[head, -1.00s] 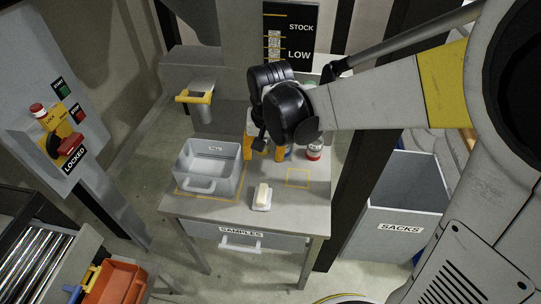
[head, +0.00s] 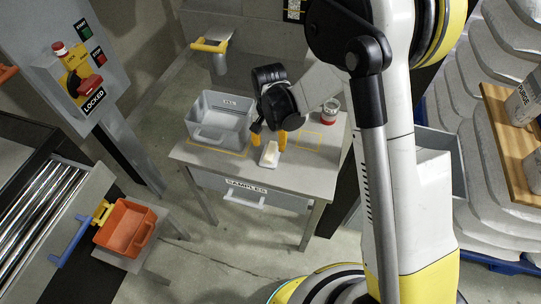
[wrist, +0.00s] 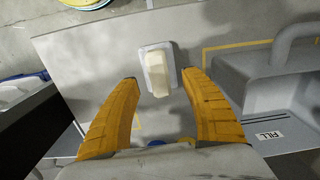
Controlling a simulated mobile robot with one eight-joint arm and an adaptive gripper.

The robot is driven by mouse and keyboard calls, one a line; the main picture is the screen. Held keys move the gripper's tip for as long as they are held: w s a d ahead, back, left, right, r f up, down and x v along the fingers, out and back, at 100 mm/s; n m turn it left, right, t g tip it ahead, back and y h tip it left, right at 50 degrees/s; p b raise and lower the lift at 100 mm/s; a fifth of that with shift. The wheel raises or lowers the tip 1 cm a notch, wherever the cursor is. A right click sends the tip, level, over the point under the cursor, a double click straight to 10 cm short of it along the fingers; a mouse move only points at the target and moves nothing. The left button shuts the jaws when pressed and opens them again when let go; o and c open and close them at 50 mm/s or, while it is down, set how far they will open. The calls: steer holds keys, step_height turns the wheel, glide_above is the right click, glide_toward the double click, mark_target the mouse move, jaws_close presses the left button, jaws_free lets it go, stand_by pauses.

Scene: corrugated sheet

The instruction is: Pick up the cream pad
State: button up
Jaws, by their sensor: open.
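The cream pad (head: 270,153) lies on a small white tray (head: 265,163) near the front edge of the grey table. In the wrist view the cream pad (wrist: 157,73) sits on its white tray (wrist: 171,50), just beyond and between my fingertips. My gripper (head: 270,139) is above the table on the far side of the pad. Its two yellow fingers (wrist: 166,86) are spread wide with nothing between them. I see no contact with the pad.
A grey bin (head: 221,121) marked FILL stands left of the pad. A red-and-white jar (head: 329,111) stands at the back right, near an empty yellow outlined square (head: 311,141). The SAMPLES drawer (head: 246,193) is below the tabletop. An orange bin (head: 124,231) is at lower left.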

mark_target(271, 149)
step_height(271, 149, down, 5)
steer(key=shift+w+d+r+b, duration=0.1)
steer(key=shift+w+r+b, duration=0.1)
steer(key=shift+b, duration=0.8)
steer(key=shift+s+r, duration=0.1)
steer(key=shift+r, duration=0.05)
jaws_close()
steer(key=r+p, duration=0.2)
steer(key=r, duration=0.1)
steer(key=d+r+p, duration=0.1)
steer(key=r, duration=0.1)
steer(key=shift+s, duration=0.25)
steer(key=s+d+r+p, duration=0.3)
steer(key=s+d+r, duration=0.2)
steer(key=d, duration=0.4)
steer(key=shift+s+r, duration=0.2)
steer(key=shift+r, duration=0.3)
